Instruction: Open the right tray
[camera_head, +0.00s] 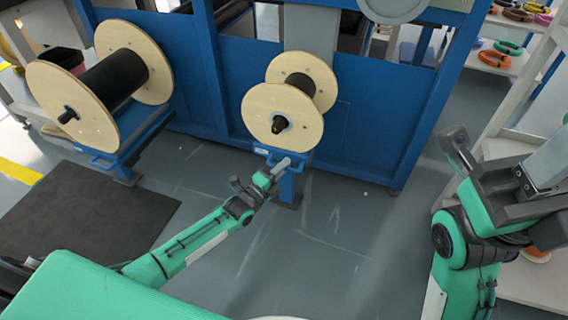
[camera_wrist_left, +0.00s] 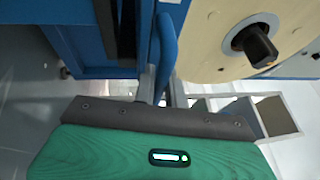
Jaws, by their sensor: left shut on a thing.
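The right tray (camera_head: 291,160) is a blue ledge below the small wooden spool (camera_head: 270,110) on the blue machine. My left gripper (camera_head: 272,174) is at the tray's front and is shut on its blue handle. In the left wrist view the handle (camera_wrist_left: 166,48) runs upright into the grip, between grey finger parts (camera_wrist_left: 150,88). The spool also shows there (camera_wrist_left: 225,30), just to the right of the handle. My right gripper (camera_head: 490,165) is at the right side, away from the tray; its jaw opening is unclear.
The left tray (camera_head: 132,142) carries a larger spool with black cable (camera_head: 112,80). A dark mat (camera_head: 90,210) lies on the floor at left. White shelves (camera_head: 515,110) with coiled cables stand at right. Grey floor (camera_head: 330,230) in front of the machine is clear.

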